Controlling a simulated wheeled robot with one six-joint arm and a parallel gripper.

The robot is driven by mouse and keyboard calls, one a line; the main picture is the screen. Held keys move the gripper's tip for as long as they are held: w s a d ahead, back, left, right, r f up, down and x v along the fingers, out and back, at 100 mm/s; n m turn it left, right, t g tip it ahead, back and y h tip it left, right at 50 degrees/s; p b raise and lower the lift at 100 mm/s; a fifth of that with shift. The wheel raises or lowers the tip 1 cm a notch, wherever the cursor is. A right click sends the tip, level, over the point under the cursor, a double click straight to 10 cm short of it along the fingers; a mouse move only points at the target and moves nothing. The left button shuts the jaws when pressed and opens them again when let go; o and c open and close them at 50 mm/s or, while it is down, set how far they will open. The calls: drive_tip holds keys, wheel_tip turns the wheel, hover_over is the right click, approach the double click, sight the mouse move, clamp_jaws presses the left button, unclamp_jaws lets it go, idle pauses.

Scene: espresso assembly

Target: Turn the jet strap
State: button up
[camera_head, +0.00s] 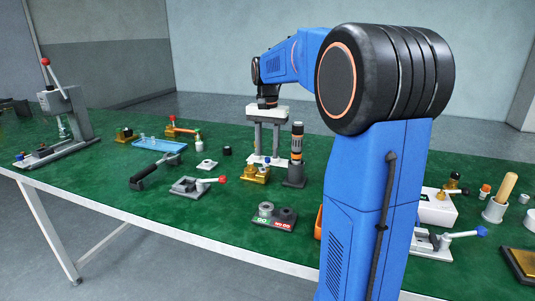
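My gripper (266,152) hangs below my blue arm near the middle of the table. It has a white body and two long grey fingers pointing down. The fingers stand apart, with no held object clear between them. Their tips are close to a small white plate and a brass-coloured fixture (255,174); whether they touch is too small to tell. I cannot identify the jet strap for certain. A black bar-shaped piece (155,171) lies on the green table left of my gripper, apart from it.
A black-and-orange upright tool (296,155) stands just right of my gripper. A lever press (65,125) stands far left. My arm hides part of the right side.

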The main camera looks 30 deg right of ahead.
drive_tip(key=shift+f, duration=0.95)
clamp_jaws()
drive_tip(key=n, duration=0.3)
drive_tip(key=shift+w+a, duration=0.4)
drive_tip(key=shift+w+a+n, duration=0.15)
drive_tip(key=shift+a+n, duration=0.15)
drive_tip(key=shift+n, duration=0.65)
drive_tip(key=shift+w+a+n, duration=0.15)
drive_tip(key=shift+a+n, duration=0.1)
drive_tip(key=shift+n, duration=0.7)
